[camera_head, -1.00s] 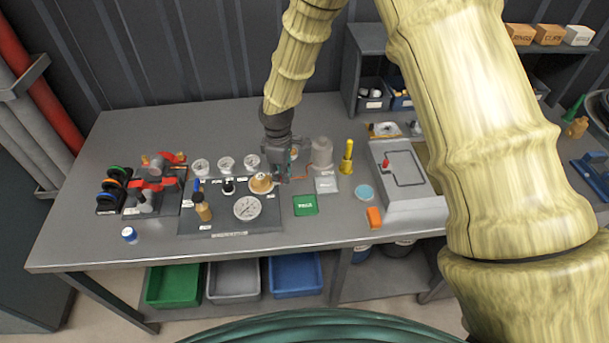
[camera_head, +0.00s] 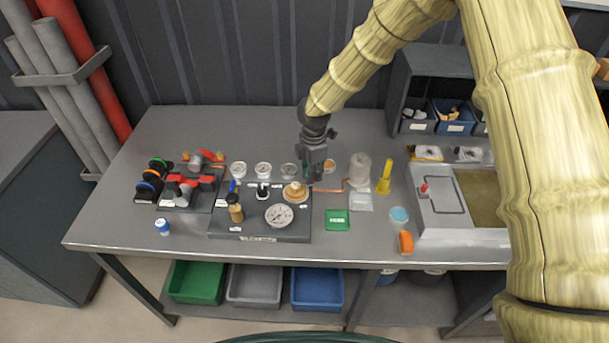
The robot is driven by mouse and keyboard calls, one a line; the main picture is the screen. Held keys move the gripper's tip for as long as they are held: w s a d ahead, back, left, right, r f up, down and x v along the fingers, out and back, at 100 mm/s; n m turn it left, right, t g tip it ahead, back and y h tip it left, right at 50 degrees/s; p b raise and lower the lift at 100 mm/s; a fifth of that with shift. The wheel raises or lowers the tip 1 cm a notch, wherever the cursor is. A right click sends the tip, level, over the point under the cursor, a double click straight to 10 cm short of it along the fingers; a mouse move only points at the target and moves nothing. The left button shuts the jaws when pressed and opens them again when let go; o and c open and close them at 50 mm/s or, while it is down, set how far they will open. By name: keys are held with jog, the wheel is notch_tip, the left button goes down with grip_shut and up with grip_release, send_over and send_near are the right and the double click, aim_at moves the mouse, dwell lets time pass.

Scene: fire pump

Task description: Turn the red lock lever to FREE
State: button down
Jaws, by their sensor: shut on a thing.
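My gripper (camera_head: 313,168) points down at the back right corner of the dark gauge panel (camera_head: 222,222), just right of a brass knob (camera_head: 295,191). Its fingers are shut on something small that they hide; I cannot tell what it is. I cannot make out a lever marked FREE. Red parts show elsewhere: red-handled valves (camera_head: 188,186) at the left of the bench, and a small upright red handle (camera_head: 424,188) on a grey box with a dark track at the right. The labels are too small to read.
On the bench (camera_head: 140,236), a grey cylinder (camera_head: 360,169) and a yellow tool (camera_head: 385,177) stand right of my gripper. A green card (camera_head: 337,219) and an orange block (camera_head: 406,242) lie in front. A dark shelf (camera_head: 440,65) stands behind. The bench's left front is mostly clear.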

jog(key=shift+w+a+n, duration=0.1)
jog(key=shift+n, duration=0.2)
jog(key=c, duration=1.4)
grip_release()
jog(key=shift+c, duration=0.2)
notch_tip(320, 180, up, 12)
